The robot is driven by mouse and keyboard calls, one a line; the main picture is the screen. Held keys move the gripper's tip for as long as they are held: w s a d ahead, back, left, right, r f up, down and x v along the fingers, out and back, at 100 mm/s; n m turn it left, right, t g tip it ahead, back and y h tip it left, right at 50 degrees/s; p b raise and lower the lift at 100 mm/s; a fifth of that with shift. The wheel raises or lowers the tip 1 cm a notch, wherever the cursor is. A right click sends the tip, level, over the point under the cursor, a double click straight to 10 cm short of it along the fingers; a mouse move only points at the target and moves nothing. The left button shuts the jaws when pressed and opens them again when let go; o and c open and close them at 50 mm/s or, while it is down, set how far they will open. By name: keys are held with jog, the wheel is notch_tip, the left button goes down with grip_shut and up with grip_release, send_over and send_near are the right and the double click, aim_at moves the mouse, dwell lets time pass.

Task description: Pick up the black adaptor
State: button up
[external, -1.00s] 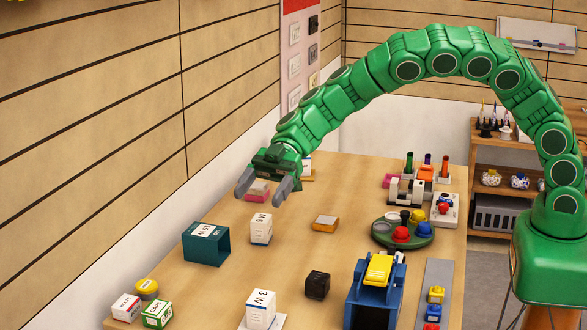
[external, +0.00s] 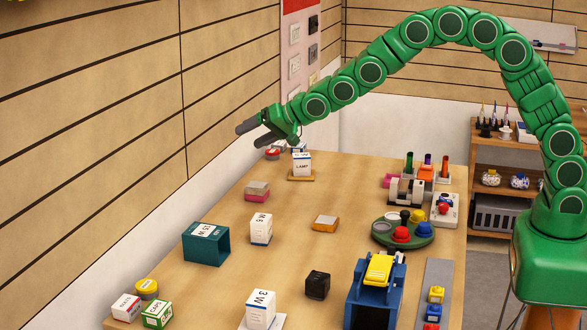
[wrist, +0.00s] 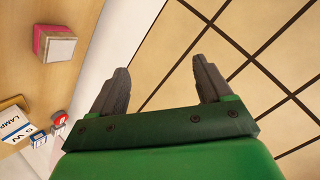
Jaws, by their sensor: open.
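A small black cube (external: 317,284), which looks like the black adaptor, sits on the front part of the wooden table in the external view. My gripper (external: 248,139) is far behind and to the left of it, raised near the left wall and pointing left. Its grey fingers are apart with nothing between them. In the wrist view my gripper (wrist: 160,68) faces the wall panels, and the black cube does not show there.
A teal open box (external: 206,244), a white M6 box (external: 261,229) and an orange-sided block (external: 325,223) stand on the table (external: 290,250). A blue-and-yellow device (external: 376,290) is right of the cube. A pink-sided block (wrist: 55,43) and a LAMP box (wrist: 14,124) show in the wrist view.

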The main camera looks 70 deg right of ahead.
jog(key=s+f+m+g, duration=0.3)
jog(key=s+f+m, duration=0.1)
jog(key=s+f, duration=0.3)
jog(key=s+a+f+m+g+y, duration=0.3)
jog(key=s+a+f+g+y, duration=0.15)
jog(key=s+a, duration=0.6)
jog(key=s+a+r+m+g+y, duration=0.2)
jog(key=s+a+r+y, duration=0.25)
jog(key=a, duration=0.35)
jog(key=s+a+r+m+g+y, duration=0.1)
jog(key=s+a+r+m+y, duration=0.1)
jog(key=s+a+r+y, duration=0.35)
jog(key=h, duration=0.2)
send_near(321, 272)
jog(key=a, duration=0.3)
jog(key=shift+s+a+f, duration=0.15)
jog(key=shift+a+f, duration=0.35)
jog(key=shift+f, duration=0.55)
jog(key=shift+a+f+n, duration=0.15)
jog(key=shift+a+f, duration=0.1)
jog(key=shift+a, duration=0.35)
jog(key=shift+a+f+n, duration=0.15)
jog(key=shift+a+f, duration=0.05)
jog(key=shift+a, duration=0.35)
jog(key=shift+w+x, duration=0.25)
jog(key=shift+x, duration=1.05)
jog(key=shift+w+x, duration=0.25)
jog(key=shift+x, duration=1)
jog(key=shift+r, duration=0.2)
